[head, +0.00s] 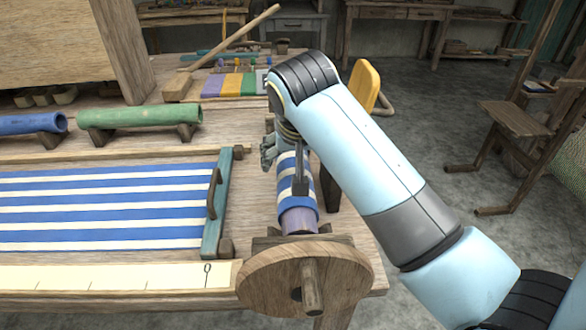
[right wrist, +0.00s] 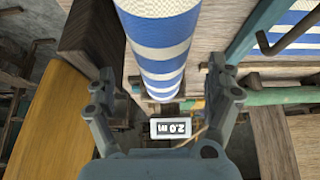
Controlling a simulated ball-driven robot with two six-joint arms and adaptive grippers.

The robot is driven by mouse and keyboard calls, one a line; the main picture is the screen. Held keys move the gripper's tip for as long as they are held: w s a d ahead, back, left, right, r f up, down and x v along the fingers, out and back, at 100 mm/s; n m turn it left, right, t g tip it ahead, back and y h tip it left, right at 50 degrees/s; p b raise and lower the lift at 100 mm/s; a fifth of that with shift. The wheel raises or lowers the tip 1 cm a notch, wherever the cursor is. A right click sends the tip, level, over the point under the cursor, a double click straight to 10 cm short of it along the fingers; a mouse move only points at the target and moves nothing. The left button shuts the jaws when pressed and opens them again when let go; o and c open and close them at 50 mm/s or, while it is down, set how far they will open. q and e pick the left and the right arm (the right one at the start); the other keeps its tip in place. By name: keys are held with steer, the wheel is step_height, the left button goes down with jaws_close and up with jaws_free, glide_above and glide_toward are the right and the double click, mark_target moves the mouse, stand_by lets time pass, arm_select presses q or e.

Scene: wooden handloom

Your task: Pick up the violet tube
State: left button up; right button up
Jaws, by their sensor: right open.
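A violet tube (head: 298,220) shows its bare end at the front of a roll of blue-and-white striped cloth (head: 286,182). It lies on the table's right side, behind a round wooden wheel. My right gripper (head: 284,165) is over the roll from above, partly hidden by my arm. In the right wrist view my right gripper (right wrist: 164,88) is open, with the striped cloth roll (right wrist: 160,45) between and beyond its fingers. I cannot tell whether they touch it. The violet end is not visible there. My left gripper is not in view.
The wooden wheel (head: 305,281) stands at the table's front right. A blue tube (head: 30,123) and a green tube (head: 140,116) rest on cradles at left. Striped cloth (head: 100,207) lies flat left of the roll. A wooden mallet (head: 178,86) lies behind.

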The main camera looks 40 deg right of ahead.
mark_target(294, 162)
steer(key=x, duration=0.6)
steer(key=shift+a+f, duration=0.1)
steer(key=shift+c, duration=0.3)
steer(key=c, duration=1.5)
steer(key=shift+r, duration=5.1)
